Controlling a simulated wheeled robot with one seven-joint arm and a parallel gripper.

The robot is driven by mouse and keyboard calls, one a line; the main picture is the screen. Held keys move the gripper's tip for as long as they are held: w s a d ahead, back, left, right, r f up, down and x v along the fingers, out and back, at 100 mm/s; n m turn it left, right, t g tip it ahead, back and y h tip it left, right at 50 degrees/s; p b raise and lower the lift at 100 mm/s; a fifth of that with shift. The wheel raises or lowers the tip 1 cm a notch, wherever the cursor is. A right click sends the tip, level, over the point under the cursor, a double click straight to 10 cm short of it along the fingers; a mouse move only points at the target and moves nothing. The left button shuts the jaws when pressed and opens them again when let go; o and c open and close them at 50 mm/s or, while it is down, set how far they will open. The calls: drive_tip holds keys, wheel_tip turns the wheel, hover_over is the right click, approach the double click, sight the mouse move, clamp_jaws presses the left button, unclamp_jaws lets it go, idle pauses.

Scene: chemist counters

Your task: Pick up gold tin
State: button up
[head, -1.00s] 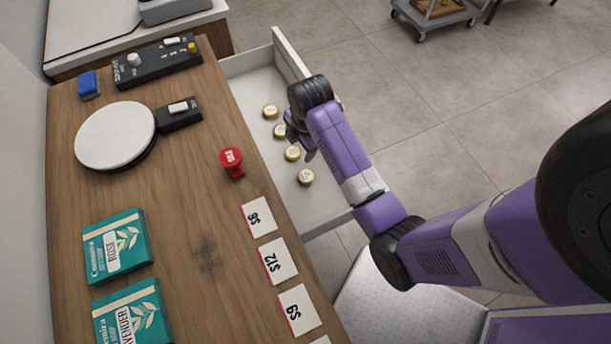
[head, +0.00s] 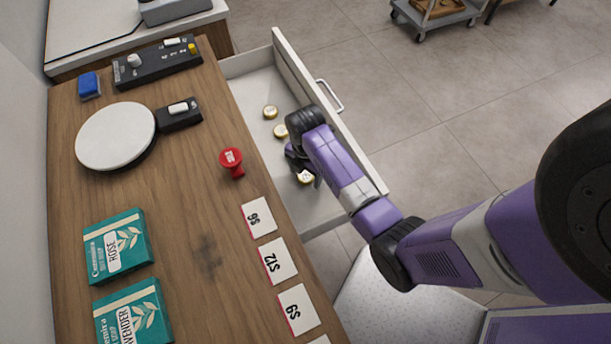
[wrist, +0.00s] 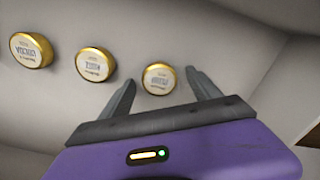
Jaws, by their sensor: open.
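Several small round gold tins with pale labelled lids lie in a row in the open white drawer. In the head view, two tins (head: 270,111) (head: 280,131) show clear of my arm, and the nearest tin (head: 305,177) is partly covered by my gripper (head: 304,168). In the wrist view, one gold tin (wrist: 159,79) lies just ahead of and between the fingertips of my open gripper (wrist: 162,80). Two more tins, a middle one (wrist: 95,64) and a left one (wrist: 32,50), lie to the left, outside the fingers.
The drawer (head: 325,215) has a raised front wall (head: 330,115) to the right of my gripper. The wooden counter (head: 190,220) on the left carries a red stamp (head: 232,161), price cards (head: 278,261) and teal boxes (head: 117,246).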

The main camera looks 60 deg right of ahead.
drive_tip(key=shift+c, duration=0.4)
drive_tip(key=c, duration=1.3)
drive_tip(key=shift+c, duration=0.2)
